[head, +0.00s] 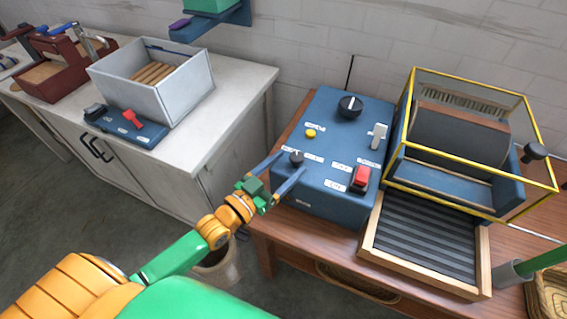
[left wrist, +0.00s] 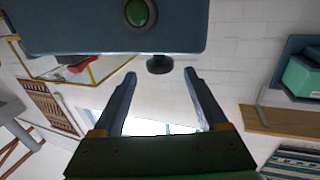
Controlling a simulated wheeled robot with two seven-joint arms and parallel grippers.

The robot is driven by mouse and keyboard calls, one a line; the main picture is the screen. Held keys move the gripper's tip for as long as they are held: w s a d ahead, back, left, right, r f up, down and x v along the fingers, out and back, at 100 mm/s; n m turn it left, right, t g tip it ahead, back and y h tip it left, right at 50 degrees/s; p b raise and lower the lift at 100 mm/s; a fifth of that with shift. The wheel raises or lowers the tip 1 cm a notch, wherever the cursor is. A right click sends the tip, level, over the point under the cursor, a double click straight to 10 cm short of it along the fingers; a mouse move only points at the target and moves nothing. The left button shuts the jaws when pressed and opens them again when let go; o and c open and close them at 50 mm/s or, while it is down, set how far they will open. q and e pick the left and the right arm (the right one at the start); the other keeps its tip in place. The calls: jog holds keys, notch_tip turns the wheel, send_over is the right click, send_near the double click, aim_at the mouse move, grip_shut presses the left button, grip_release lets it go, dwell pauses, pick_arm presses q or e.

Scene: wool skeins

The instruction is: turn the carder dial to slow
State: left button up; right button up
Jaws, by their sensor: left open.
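A blue control box (head: 330,115) stands on the wooden table. It carries a large black dial (head: 350,106) with a white mark at the back and a small dark knob (head: 296,158) near the front left. The labels are too small to read, so I cannot tell which one is the carder dial. My left gripper (head: 293,164) is open, with its fingertips to either side of the small knob in the head view. In the left wrist view, a dark knob (left wrist: 160,64) shows just beyond the open fingertips, apart from them. My right gripper is not in view.
The box also has a yellow button (head: 310,133), a red switch (head: 360,178) and a pale lever (head: 378,135). The drum carder with its yellow guard frame (head: 470,80) stands close on the right. A bench (head: 215,125) with a grey bin (head: 178,98) is on the left.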

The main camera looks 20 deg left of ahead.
pick_arm(q)
jog(key=shift+w, duration=0.25)
jog(key=x, duration=0.7)
jog(key=shift+f, duration=0.1)
